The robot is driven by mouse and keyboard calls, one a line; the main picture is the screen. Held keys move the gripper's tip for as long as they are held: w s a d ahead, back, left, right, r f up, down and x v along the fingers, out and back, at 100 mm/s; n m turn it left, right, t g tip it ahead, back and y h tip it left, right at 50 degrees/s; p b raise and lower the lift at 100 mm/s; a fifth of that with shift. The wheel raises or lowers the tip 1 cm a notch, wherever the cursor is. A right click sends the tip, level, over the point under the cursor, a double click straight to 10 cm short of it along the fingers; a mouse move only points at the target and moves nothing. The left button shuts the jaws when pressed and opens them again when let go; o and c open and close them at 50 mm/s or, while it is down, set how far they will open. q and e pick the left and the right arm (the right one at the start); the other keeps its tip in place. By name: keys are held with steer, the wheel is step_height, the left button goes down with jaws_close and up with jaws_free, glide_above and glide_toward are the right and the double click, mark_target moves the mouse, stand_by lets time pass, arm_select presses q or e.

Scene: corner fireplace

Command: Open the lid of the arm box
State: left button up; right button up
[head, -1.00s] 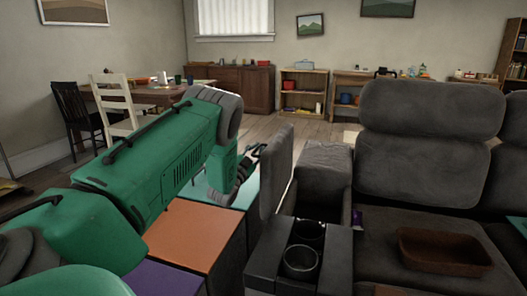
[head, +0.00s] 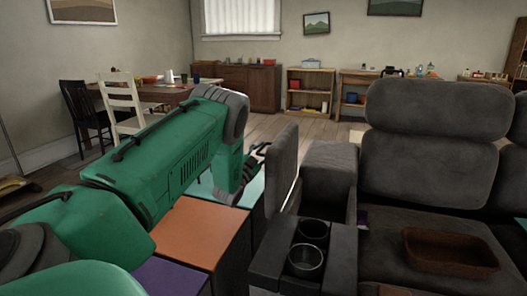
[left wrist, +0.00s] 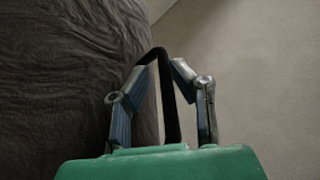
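The arm box is the dark grey console (head: 265,262) with two cup holders, at the left end of the sofa. Its padded lid (head: 286,160) stands nearly upright along the left side, with a thin pale edge on its right. The box's inside is mostly hidden. My left gripper (head: 259,152) is just left of the lid, partly hidden by its own wrist; contact cannot be made out. In the left wrist view its fingertips (left wrist: 167,58) lean close together, with a curved black strip between them and a dark padded surface at left. My right gripper is not in view.
An orange-topped block (head: 205,232) and a teal-topped block (head: 250,190) stand below my left arm. A brown tray (head: 450,250) lies on the sofa seat (head: 400,215). A white chair (head: 122,100) and a table stand at the back left. The floor beyond is clear.

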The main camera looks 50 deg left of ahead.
arm_select(q)
steer(key=v, duration=1.2)
steer(key=shift+f, duration=0.15)
steer(key=shift+w, duration=0.1)
